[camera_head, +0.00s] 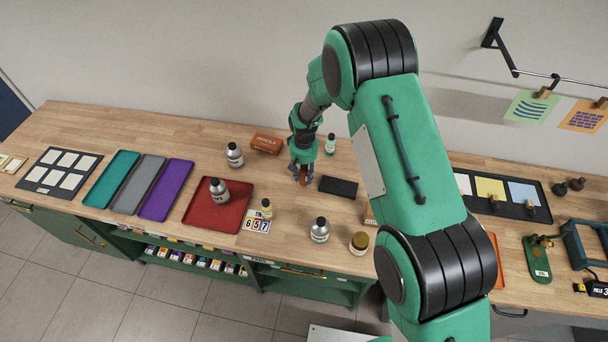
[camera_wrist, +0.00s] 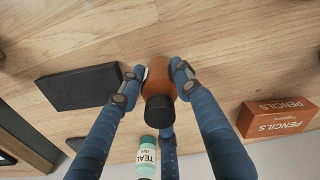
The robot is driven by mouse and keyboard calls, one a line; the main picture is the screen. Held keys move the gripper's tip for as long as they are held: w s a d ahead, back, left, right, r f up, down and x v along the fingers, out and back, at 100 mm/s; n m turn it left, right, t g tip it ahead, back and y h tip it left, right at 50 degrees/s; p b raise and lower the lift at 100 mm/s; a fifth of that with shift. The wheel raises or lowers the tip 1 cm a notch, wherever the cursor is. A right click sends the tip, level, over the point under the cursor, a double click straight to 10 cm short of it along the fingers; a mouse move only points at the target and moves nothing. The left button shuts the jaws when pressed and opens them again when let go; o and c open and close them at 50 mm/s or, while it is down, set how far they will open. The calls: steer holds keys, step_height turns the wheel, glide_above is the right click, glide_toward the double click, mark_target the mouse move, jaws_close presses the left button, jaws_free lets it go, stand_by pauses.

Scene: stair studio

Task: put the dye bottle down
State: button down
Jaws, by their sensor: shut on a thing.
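My gripper (camera_head: 302,172) is low over the wooden bench and shut on an orange-brown bottle with a black cap. The wrist view shows the dye bottle (camera_wrist: 159,76) upright between the blue fingers of my gripper (camera_wrist: 160,72). In the head view the fingers hide most of the bottle. I cannot tell whether its base touches the bench (camera_wrist: 215,40).
A black block (camera_head: 338,187) lies just right of my gripper in the head view. A pencils box (camera_head: 266,143) lies to its left. Grey bottles (camera_head: 235,155) (camera_head: 319,231) stand around, one in the red tray (camera_head: 207,222). Bare bench lies in front of my gripper.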

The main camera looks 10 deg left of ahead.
steer(key=shift+f, duration=0.1)
steer(key=c, duration=1.2)
jaws_free()
step_height(320, 180, up, 12)
steer(key=shift+r, duration=0.1)
steer(key=shift+r, duration=0.1)
stand_by(0.3)
